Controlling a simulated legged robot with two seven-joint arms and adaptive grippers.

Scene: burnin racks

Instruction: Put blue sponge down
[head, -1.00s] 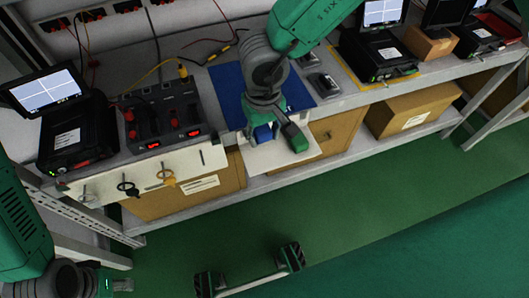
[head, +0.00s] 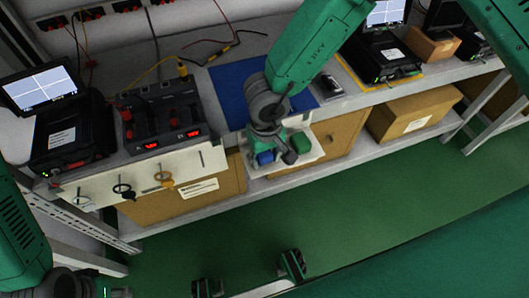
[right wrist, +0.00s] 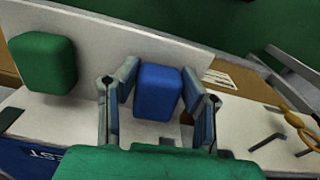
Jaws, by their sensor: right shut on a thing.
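The blue sponge (head: 264,157) is between the fingers of my right gripper (head: 268,155), over the white board at the front of the bench. In the right wrist view the sponge (right wrist: 157,92) is upright between the two fingers of the gripper (right wrist: 160,105), which is shut on it. Its underside is hidden there, so I cannot tell whether it touches the board. The green sponge (head: 300,142) sits on the white board (head: 312,154), to the right of the gripper; it shows at left in the right wrist view (right wrist: 43,62).
A blue mat (head: 232,95) lies on the bench behind the board. A power supply with red displays (head: 160,115) and a monitor (head: 42,88) stand to the left. Cardboard boxes (head: 412,110) fill the lower shelf. The green floor (head: 370,210) in front is clear.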

